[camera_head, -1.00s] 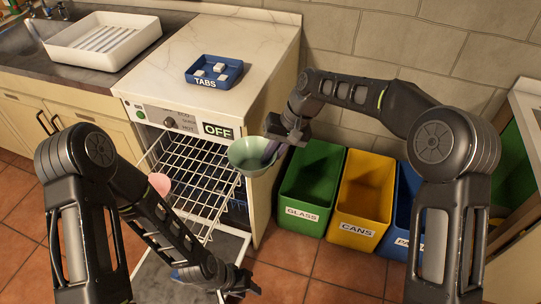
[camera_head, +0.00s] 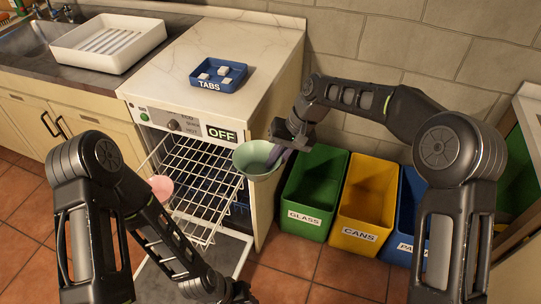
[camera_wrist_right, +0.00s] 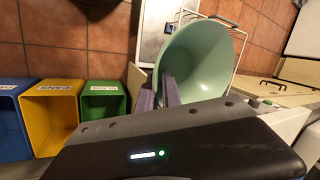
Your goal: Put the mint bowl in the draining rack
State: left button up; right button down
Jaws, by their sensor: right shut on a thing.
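The mint bowl (camera_head: 256,160) is a pale green, round bowl held in the air beside the dishwasher's right front edge. My right gripper (camera_head: 279,154) is shut on the right side of its rim. In the right wrist view the two fingers (camera_wrist_right: 160,91) pinch the rim of the bowl (camera_wrist_right: 203,62), which looks empty. The draining rack (camera_head: 82,58) looks like a white tray with a slatted bottom on the counter at the back left, well apart from the bowl. My left gripper (camera_head: 238,294) hangs low at the bottom edge, its fingers unclear.
The dishwasher is open, with its wire rack (camera_head: 196,208) pulled out and a pink item (camera_head: 161,188) in it, partly behind my left arm. A blue TABS tray (camera_head: 219,77) sits on the worktop (camera_head: 258,40). Green (camera_head: 312,193), yellow (camera_head: 361,205) and blue bins stand at right.

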jog(key=s+d+f, duration=0.4)
jog(key=d+f, duration=0.2)
jog(key=d, duration=0.3)
jog(key=s+d+f+m, duration=0.1)
jog(key=s+d+f, duration=0.3)
jog(key=d, duration=0.6)
notch_tip(320, 180, down, 2)
jog(key=shift+s+d+f, duration=0.1)
jog(key=shift+s+d, duration=0.05)
jog(key=shift+s, duration=0.1)
jog(key=shift+s, duration=0.15)
